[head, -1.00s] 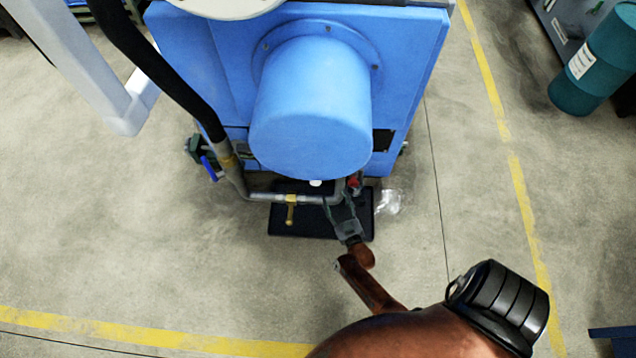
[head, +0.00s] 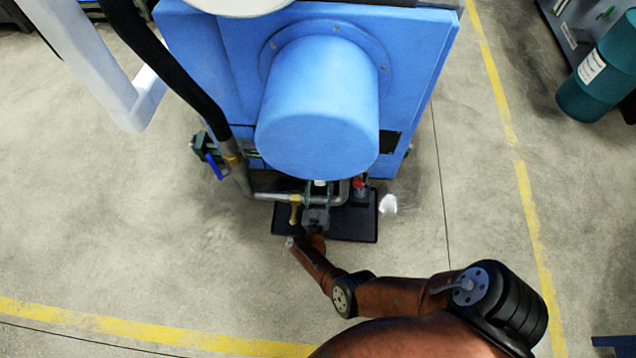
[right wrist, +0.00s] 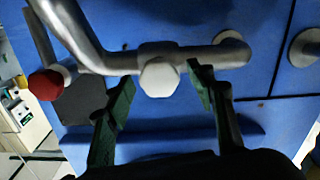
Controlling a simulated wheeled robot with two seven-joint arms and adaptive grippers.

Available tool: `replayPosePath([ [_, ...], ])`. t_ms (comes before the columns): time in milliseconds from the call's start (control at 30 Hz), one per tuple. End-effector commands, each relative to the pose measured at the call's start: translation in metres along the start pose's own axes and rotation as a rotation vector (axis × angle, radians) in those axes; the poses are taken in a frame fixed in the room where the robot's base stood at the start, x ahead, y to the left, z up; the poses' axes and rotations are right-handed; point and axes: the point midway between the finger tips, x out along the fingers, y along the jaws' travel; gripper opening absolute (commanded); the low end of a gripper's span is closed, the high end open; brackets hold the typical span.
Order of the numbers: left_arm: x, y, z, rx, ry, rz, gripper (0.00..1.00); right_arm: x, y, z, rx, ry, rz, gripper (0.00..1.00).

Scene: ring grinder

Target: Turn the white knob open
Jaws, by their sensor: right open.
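The white knob (right wrist: 159,78) sits on a grey pipe in the right wrist view, a faceted white cap facing the camera. In the head view only a small white bit of it (head: 320,183) shows below the blue cylinder. My right gripper (right wrist: 160,84) is open, with one green finger to the left of the knob and one to its right. A gap shows on the left side; whether the right finger touches is hard to tell. In the head view the right gripper (head: 317,205) is in front of the pipe. My left gripper is not in view.
A red knob (right wrist: 46,84) is left of the white one in the wrist view. The blue machine (head: 420,80) and its cylinder (head: 318,110) stand above the pipe (head: 265,196). A brass-coloured valve handle (head: 295,210) is close left of the gripper. A black mat (head: 350,225) lies below.

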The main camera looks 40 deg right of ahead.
Motion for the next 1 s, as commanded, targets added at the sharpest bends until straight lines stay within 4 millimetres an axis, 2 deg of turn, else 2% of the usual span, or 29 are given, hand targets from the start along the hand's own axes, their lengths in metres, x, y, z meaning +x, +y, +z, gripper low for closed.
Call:
replayPosePath([
  [133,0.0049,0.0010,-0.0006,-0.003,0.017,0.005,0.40,0.0098,0.0007,0.0011,-0.001,-0.001,0.000,0.50],
  [400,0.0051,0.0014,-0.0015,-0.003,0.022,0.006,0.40,0.0115,0.0005,-0.0003,0.000,0.000,0.000,0.50],
  [1000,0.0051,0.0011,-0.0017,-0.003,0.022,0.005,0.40,0.0111,0.0006,0.0000,0.000,0.000,0.000,0.10],
])
